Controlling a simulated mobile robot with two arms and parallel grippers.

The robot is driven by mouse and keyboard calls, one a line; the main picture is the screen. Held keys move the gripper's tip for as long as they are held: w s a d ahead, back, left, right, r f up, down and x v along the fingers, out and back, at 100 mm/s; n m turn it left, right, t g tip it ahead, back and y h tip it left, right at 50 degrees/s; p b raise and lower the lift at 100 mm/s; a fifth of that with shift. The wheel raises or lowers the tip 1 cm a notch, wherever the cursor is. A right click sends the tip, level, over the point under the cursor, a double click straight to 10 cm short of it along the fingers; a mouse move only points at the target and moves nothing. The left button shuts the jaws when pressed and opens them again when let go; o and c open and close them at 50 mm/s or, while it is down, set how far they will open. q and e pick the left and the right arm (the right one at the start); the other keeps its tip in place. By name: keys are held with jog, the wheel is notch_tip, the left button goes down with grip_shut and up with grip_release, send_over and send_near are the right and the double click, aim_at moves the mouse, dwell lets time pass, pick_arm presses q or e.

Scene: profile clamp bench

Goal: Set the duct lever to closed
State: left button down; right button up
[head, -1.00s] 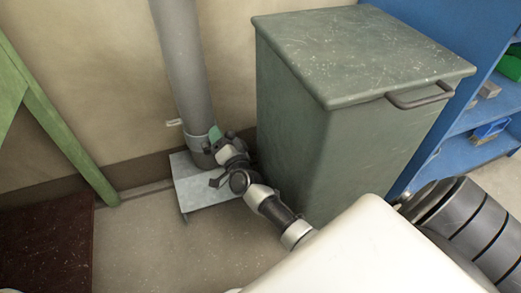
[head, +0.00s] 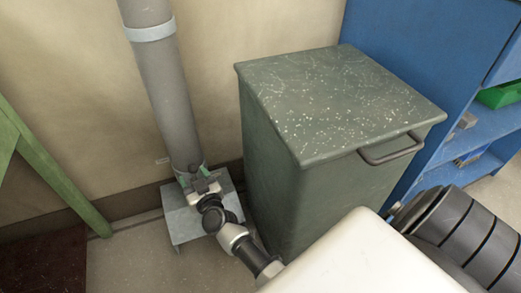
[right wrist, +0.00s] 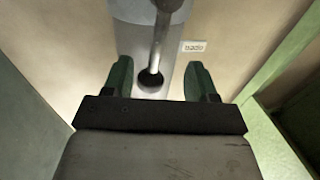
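The duct (head: 165,90) is a grey vertical pipe against the wall in the head view. Its lever (right wrist: 159,42) shows in the right wrist view as a metal rod, running up from a dark round pivot (right wrist: 150,79) on the duct (right wrist: 133,10). A small label (right wrist: 193,46) beside it appears upside down and seems to read "open". My right gripper (head: 189,178) is at the duct's lower part, covering the lever in the head view. Its green fingers (right wrist: 159,80) are apart, with the lever's pivot end between them and no visible contact. My left gripper is not in view.
A green bin (head: 285,170) with a speckled lid and handle stands close right of my right arm. A metal plate (head: 178,222) is at the duct's foot. A green frame leg (head: 55,180) stands at left, a blue shelf (head: 480,135) at right.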

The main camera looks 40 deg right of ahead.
jog(key=s+f+n+g+y+p, duration=0.1)
jog(key=s+g+p, duration=0.9)
jog(key=s+p, duration=2)
jog(key=shift+f+n+g+y+p, duration=0.25)
jog(key=shift+n+g+y+p, duration=0.15)
jog(key=shift+n+y, duration=0.7)
